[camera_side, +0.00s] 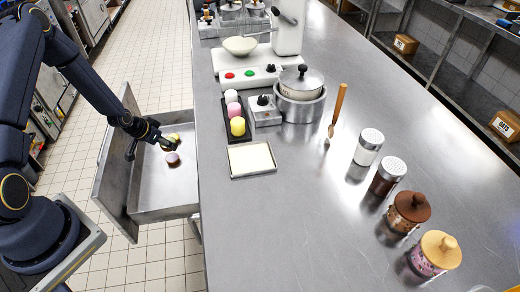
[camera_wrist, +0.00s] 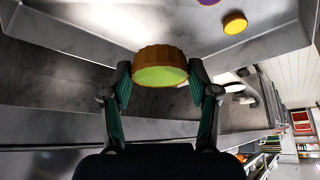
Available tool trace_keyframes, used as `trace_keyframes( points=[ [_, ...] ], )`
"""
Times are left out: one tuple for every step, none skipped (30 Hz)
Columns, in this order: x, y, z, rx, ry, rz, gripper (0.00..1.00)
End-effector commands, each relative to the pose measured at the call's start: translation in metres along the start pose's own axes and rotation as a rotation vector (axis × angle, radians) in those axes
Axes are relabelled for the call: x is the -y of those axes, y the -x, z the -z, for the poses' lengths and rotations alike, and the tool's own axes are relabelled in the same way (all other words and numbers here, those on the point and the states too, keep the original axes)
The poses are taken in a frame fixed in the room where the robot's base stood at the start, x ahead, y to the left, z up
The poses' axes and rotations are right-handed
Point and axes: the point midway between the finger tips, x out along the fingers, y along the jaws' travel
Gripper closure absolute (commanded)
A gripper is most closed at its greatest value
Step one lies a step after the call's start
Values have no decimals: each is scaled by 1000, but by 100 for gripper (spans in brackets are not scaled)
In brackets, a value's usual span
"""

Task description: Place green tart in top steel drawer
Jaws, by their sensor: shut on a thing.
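In the wrist view, the green tart (camera_wrist: 160,75), with a brown fluted crust and pale green filling, sits tilted between the two fingertips of my gripper (camera_wrist: 160,82). My gripper is shut on it. In the side view my gripper (camera_side: 148,146) is over the open steel drawer (camera_side: 158,190), near its front panel; I cannot make out the green tart there. Whether the tart touches the drawer floor is unclear.
A purple tart (camera_side: 173,159) and a yellow tart (camera_wrist: 235,23) lie in the drawer beyond my gripper. The drawer's front panel (camera_side: 113,175) and side walls stand around it. The near part of its floor is bare. The counter (camera_side: 300,220) edge runs beside the drawer.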

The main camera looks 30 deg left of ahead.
Motion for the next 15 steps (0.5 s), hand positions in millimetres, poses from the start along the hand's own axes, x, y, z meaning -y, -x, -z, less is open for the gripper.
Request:
trace_keyframes(
  points=[
    [4, -16, -20, 5, 5, -5, 54],
    [5, -24, -29, 4, 2, -6, 54],
    [7, -32, -40, 4, 4, -5, 54],
    [8, -38, -47, 4, 3, -5, 54],
    [9, -43, -54, 3, 4, -4, 54],
    [10, -49, -61, 2, 5, -1, 54],
    [10, -52, -66, 2, 5, 0, 54],
    [10, -55, -70, 2, 6, 0, 54],
    [11, -59, -74, 1, 8, 3, 54],
    [11, -62, -77, 1, 9, 3, 54],
    [10, -66, -80, 2, 9, 3, 54],
    [10, -73, -85, 3, 9, 3, 54],
    [10, -78, -88, 3, 9, 3, 54],
    [10, -84, -92, 3, 10, 3, 54],
    [10, -91, -96, 3, 10, 3, 54]
  ],
)
